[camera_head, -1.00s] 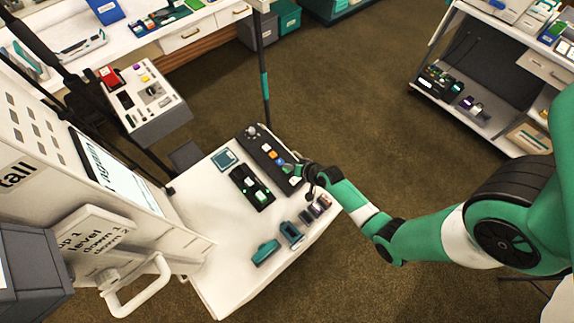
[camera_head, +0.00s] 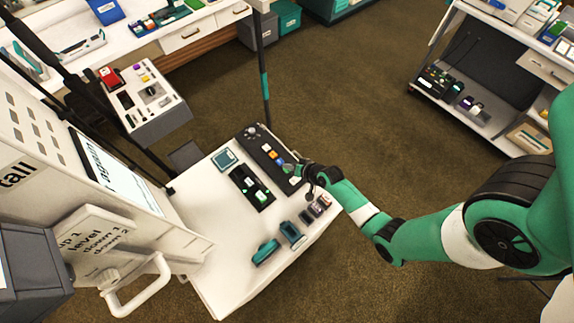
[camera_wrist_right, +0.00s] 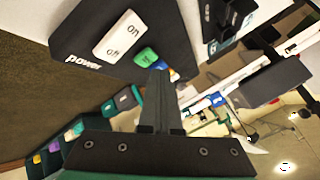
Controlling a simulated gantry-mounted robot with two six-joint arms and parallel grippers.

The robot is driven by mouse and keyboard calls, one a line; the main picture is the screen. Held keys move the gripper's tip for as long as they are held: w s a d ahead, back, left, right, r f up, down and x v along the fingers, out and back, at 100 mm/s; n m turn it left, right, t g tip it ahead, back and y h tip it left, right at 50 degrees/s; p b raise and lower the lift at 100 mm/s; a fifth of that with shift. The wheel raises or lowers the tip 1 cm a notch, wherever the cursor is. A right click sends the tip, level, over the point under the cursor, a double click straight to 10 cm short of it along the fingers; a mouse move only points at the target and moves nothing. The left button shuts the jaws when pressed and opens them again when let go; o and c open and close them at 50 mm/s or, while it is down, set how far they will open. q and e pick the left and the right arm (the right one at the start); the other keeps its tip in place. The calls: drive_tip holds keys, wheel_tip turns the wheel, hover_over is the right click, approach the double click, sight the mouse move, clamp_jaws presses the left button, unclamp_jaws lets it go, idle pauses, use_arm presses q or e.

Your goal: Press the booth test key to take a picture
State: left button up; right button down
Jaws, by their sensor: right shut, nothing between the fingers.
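A dark control panel (camera_head: 252,138) lies on the white table and carries a knob and several coloured keys. My right gripper (camera_head: 292,168) is over the panel's near right end, shut and empty. In the right wrist view its fingertips (camera_wrist_right: 157,70) are at a green key (camera_wrist_right: 145,57), partly covering the keys behind it. I cannot tell whether they touch it. A white on/off rocker (camera_wrist_right: 118,36) sits beside the green key, above the word "power". A blue key (camera_head: 278,161) is farther along the row. No test key label is readable. My left gripper is not in view.
A black tray (camera_head: 240,178) with green and white items lies left of the panel. Teal devices (camera_head: 291,234) and small dark blocks (camera_head: 318,208) stand along the front of the white table (camera_head: 225,280). The booth's screen (camera_head: 105,172) stands at left.

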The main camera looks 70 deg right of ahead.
sight(288, 172)
drive_tip(key=shift+f, duration=0.1)
idle(0.3)
drive_tip(key=shift+f+b, duration=0.35)
drive_tip(key=shift+f+b, duration=0.3)
drive_tip(key=shift+f, duration=0.1)
idle(0.4)
idle(0.4)
drive_tip(key=shift+r+p, duration=0.8)
wheel_tip(288, 172, up, 5)
drive_tip(key=p, duration=0.5)
drive_tip(key=shift+r, duration=0.1)
drive_tip(key=shift+a, duration=0.1)
idle(0.4)
